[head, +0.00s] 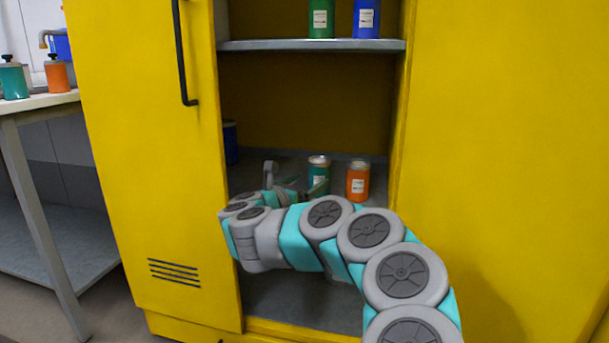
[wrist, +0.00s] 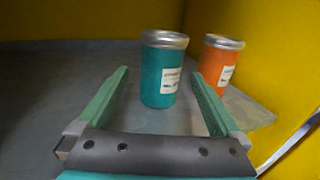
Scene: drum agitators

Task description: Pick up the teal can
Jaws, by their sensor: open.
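The teal can (wrist: 158,75) stands upright on the cabinet's lower shelf, with a silver lid and a white label. In the wrist view it is just beyond the fingertips, roughly between their lines. In the head view the teal can (head: 319,172) shows behind my gripper, its lower part partly covered. My gripper (wrist: 160,75) is open and empty, its two green fingers spread to either side and pointing at the can. In the head view my gripper (head: 297,184) reaches into the cabinet low over the shelf.
An orange can (wrist: 217,65) stands close to the right of the teal can, near the yellow cabinet wall. A blue can (head: 231,142) stands at the left of the shelf. The upper shelf (head: 310,45) holds green and blue cans. The cabinet door (head: 150,150) is at left.

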